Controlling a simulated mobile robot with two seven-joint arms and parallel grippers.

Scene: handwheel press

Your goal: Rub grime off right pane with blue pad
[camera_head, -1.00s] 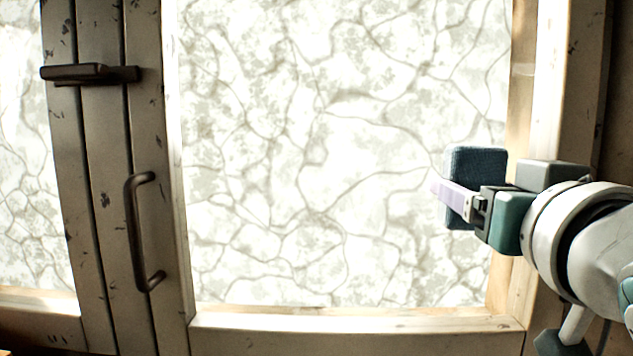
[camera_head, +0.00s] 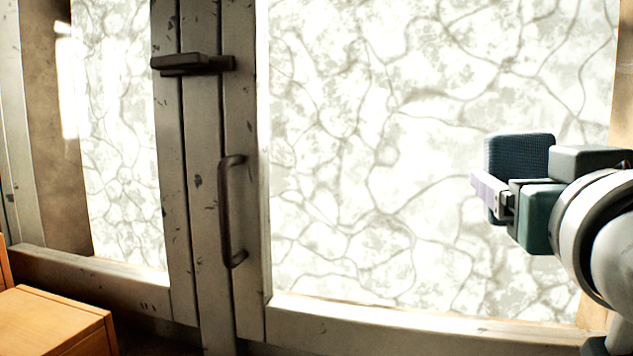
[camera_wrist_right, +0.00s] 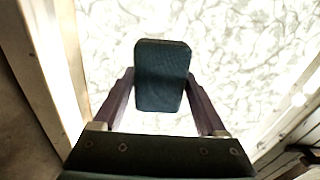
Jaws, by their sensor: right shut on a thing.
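The right pane (camera_head: 400,150) is a bright window covered in grey-brown veined and blotchy marks. My right gripper (camera_head: 492,195) is in front of the pane's right part in the head view. It is shut on the blue pad (camera_head: 518,152), a dark blue textured block. In the right wrist view the pad (camera_wrist_right: 162,75) sits between the two fingers (camera_wrist_right: 160,103), with the veined pane behind it. I cannot tell whether the pad touches the glass. My left gripper is not in view.
A worn wooden post with a dark latch (camera_head: 192,64) and a dark vertical handle (camera_head: 230,212) stands left of the pane. Another veined pane (camera_head: 118,140) is further left. A wooden box-like piece (camera_head: 55,320) is at the lower left. A sill (camera_head: 420,330) runs below.

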